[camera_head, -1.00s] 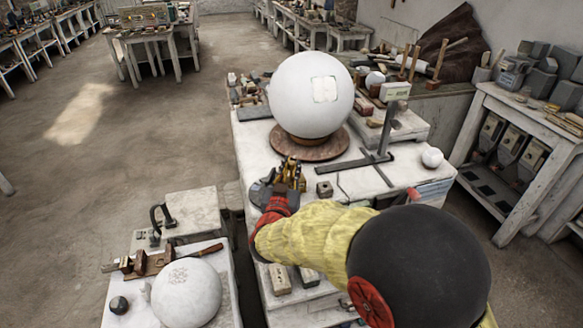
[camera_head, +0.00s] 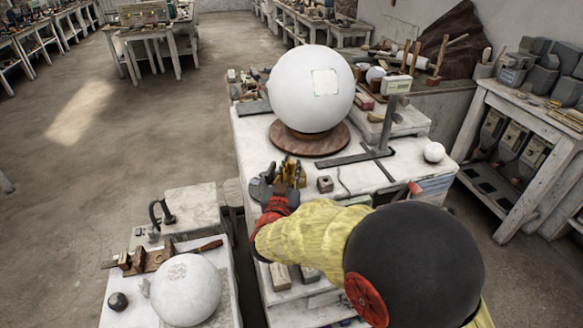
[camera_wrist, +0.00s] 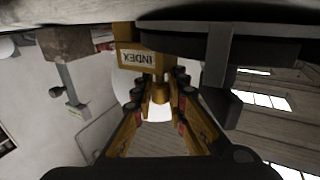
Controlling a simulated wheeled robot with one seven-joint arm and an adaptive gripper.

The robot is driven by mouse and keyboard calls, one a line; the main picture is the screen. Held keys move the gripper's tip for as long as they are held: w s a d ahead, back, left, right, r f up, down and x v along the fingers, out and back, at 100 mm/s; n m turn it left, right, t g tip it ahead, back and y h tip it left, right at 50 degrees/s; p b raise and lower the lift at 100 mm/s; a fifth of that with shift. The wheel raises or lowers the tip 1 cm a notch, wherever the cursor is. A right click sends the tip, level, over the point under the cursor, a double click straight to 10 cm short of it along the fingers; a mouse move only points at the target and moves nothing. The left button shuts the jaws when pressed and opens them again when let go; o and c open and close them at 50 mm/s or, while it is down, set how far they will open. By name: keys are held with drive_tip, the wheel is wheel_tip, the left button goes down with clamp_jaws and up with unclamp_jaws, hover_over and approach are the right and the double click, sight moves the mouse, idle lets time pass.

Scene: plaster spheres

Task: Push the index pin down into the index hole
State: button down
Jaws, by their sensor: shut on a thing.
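In the wrist view a brass block labelled INDEX (camera_wrist: 147,57) shows with its lettering upside down. A brass index pin (camera_wrist: 161,93) stands out from it between my fingers. My gripper (camera_wrist: 160,82) is shut on the pin; it also shows in the head view (camera_head: 287,172), at the near left edge of the white bench, just in front of the turntable. The index hole is hidden, and I cannot tell how deep the pin sits. A large white sphere (camera_head: 300,95) with a square patch rests on the round brown turntable (camera_head: 325,146).
A metal gauge stand (camera_head: 390,115) with a flat arm stands right of the turntable. A small block (camera_head: 325,184) lies close to my gripper. A small white ball (camera_head: 433,152) sits at the bench's right. A lower stand at left holds another sphere (camera_head: 186,290).

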sight(292, 161)
drive_tip(key=shift+f, duration=0.2)
drive_tip(key=c, duration=1.8)
unclamp_jaws()
drive_tip(key=shift+o, duration=0.4)
drive_tip(key=shift+s+f, duration=0.1)
drive_tip(key=shift+f, duration=0.15)
drive_tip(key=shift+r, duration=0.1)
drive_tip(key=shift+a+r+p, duration=0.1)
drive_tip(key=shift+r+p, duration=0.55)
drive_tip(key=shift+r, duration=0.35)
drive_tip(key=shift+r+p, duration=0.65)
drive_tip(key=shift+r, duration=0.55)
